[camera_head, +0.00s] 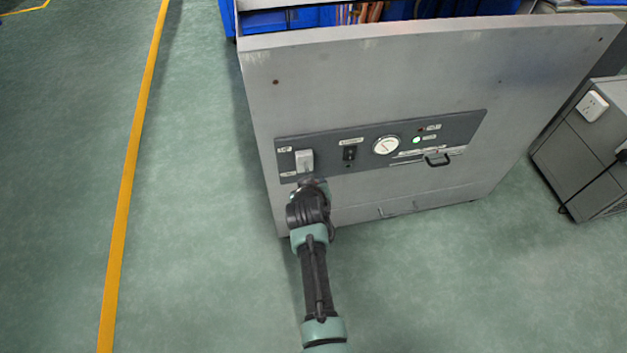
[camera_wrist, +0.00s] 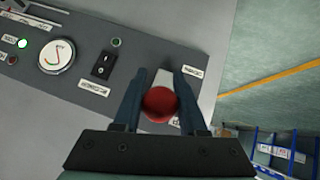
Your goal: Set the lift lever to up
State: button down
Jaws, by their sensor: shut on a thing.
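The lift lever has a red ball knob (camera_wrist: 159,104), seen in the wrist view between my gripper's two dark fingers. A pale lever mount (camera_wrist: 165,76) shows beyond the knob. In the head view this mount (camera_head: 304,160) sits at the left end of the dark control panel (camera_head: 370,166), with a small label above and one below. My gripper (camera_wrist: 160,82) is shut on the lever knob. In the head view my gripper (camera_head: 314,184) is just below the mount and hides the knob. The label wording is too small to read.
Right of the lever are a black rocker switch (camera_head: 349,154), a round gauge (camera_head: 386,145), a lit green lamp (camera_head: 416,140) and a black handle (camera_head: 438,160). A grey cabinet (camera_head: 590,145) stands at the right. The floor left of the machine is clear.

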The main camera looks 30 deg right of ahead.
jog(key=shift+w+r, duration=0.25)
jog(key=shift+r, duration=0.35)
jog(key=c, duration=0.7)
grip_release()
jog(key=shift+o, duration=1.2)
jog(key=shift+s+f, duration=0.1)
jog(key=p+v, duration=0.5)
jog(key=v, duration=0.8)
jog(key=shift+p, duration=0.4)
jog(key=shift+d, duration=0.1)
